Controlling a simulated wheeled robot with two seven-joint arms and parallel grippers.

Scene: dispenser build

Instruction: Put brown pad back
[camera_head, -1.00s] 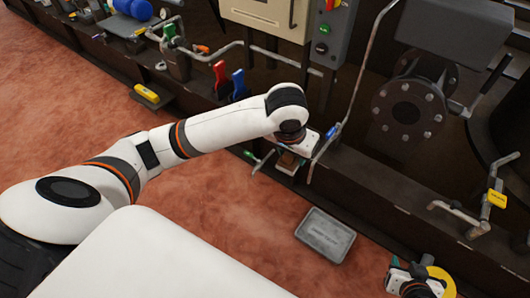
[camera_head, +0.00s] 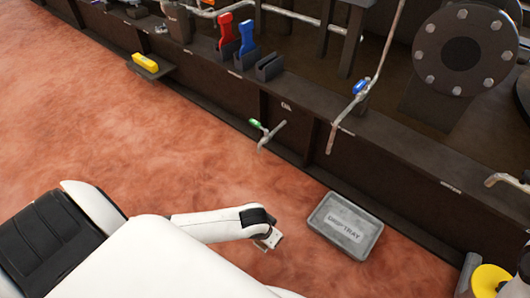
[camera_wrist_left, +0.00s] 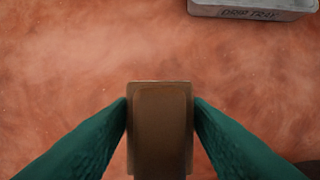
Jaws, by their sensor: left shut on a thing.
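The brown pad (camera_wrist_left: 160,135) is a brown block seen at the lower middle of the left wrist view. My left gripper (camera_head: 268,240) is shut on it, with a green finger pressed on each side. In the head view the gripper hangs over the reddish floor, left of the drip tray, and the pad is hard to make out there. A dark holder (camera_head: 270,68) with nothing visible in it stands on the ledge, right of a blue-handled item (camera_head: 247,40) and a red-handled item (camera_head: 226,32). My right gripper is not clearly shown.
The grey drip tray (camera_head: 344,226) lies on the floor near the dark machine frame (camera_head: 300,115). A green-handled valve (camera_head: 265,132) and a blue-handled valve (camera_head: 358,92) stick out. A yellow block (camera_head: 145,60) sits on a small shelf. A yellow disc (camera_head: 490,281) is at the lower right.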

